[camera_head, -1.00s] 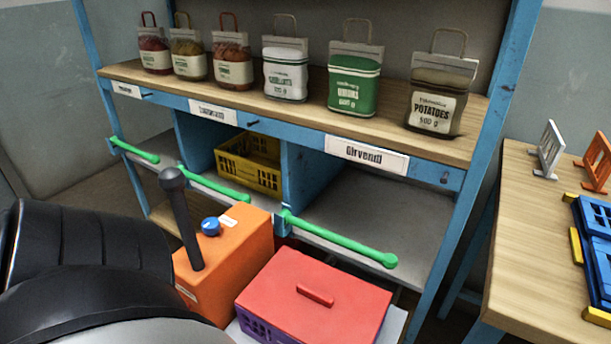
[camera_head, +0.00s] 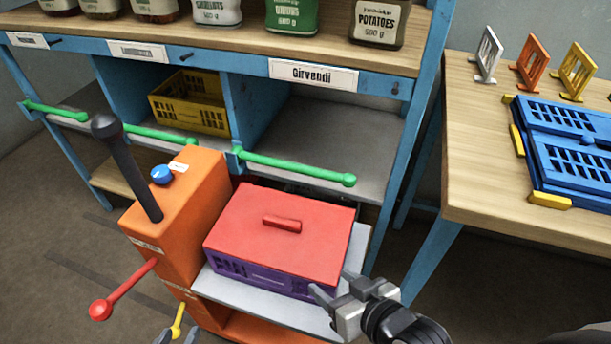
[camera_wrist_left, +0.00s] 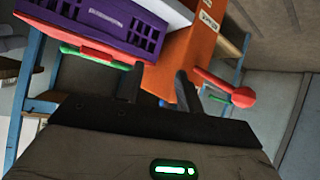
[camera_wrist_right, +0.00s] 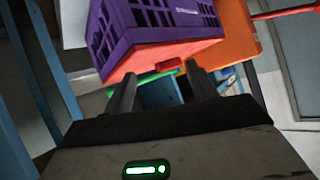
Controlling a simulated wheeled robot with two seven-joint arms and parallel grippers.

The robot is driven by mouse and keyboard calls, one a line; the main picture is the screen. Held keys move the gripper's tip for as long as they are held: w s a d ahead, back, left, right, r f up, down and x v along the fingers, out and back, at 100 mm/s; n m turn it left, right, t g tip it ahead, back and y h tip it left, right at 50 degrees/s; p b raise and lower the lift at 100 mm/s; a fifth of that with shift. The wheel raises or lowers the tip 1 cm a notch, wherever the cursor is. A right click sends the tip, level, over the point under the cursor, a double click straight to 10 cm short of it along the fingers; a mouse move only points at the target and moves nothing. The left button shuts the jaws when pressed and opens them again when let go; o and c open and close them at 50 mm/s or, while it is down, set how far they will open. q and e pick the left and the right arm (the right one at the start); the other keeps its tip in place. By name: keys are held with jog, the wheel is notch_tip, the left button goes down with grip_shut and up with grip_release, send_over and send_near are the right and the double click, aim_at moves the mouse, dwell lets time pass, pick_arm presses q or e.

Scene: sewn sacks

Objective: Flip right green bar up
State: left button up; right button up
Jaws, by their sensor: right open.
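The right green bar (camera_head: 295,168) lies across the front of the right shelf compartment, under the "Girvendi" label. It slopes slightly down from its left mount to a round knob (camera_head: 349,180) at its right end. My right gripper (camera_head: 337,291) is open and empty at the front right corner of the purple crate, nearer to me and lower than the bar. My left gripper (camera_head: 177,338) shows only its tips at the bottom edge; its fingers are apart and empty in the left wrist view (camera_wrist_left: 160,84). The right wrist view also shows open fingers (camera_wrist_right: 163,88).
A purple crate (camera_head: 262,280) with a red lid (camera_head: 300,245) stands between me and the bar. Left of it is an orange box (camera_head: 185,205) with a black lever (camera_head: 128,165) and red lever (camera_head: 125,288). A wooden table (camera_head: 480,150) with blue crates (camera_head: 565,120) is at right.

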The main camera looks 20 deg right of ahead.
jog(key=w+d+f+m+t+b, duration=0.2)
jog(key=w+d+f+m+b, duration=0.35)
jog(key=w+b, duration=0.2)
jog(key=m+t+b, duration=0.4)
jog(key=m+b, duration=0.3)
jog(key=m, duration=0.2)
send_near(346, 175)
jog(key=shift+m+h, duration=0.25)
jog(key=shift+h, duration=0.15)
jog(key=w, duration=0.3)
jog(key=w+f, duration=0.1)
jog(key=w, duration=0.3)
jog(key=w+a+f+b, duration=0.1)
jog(key=w, duration=0.2)
jog(key=shift+w+f, duration=0.15)
jog(key=shift+w+a, duration=0.1)
jog(key=shift+w, duration=0.4)
pick_arm(q)
jog(key=w+d+f+h, duration=0.1)
jog(key=d+f, duration=0.2)
jog(key=f, duration=1.1)
jog(key=shift+w+d+f+g+h, duration=0.2)
jog(key=shift+w+g+h, duration=0.1)
jog(key=shift+g, duration=0.1)
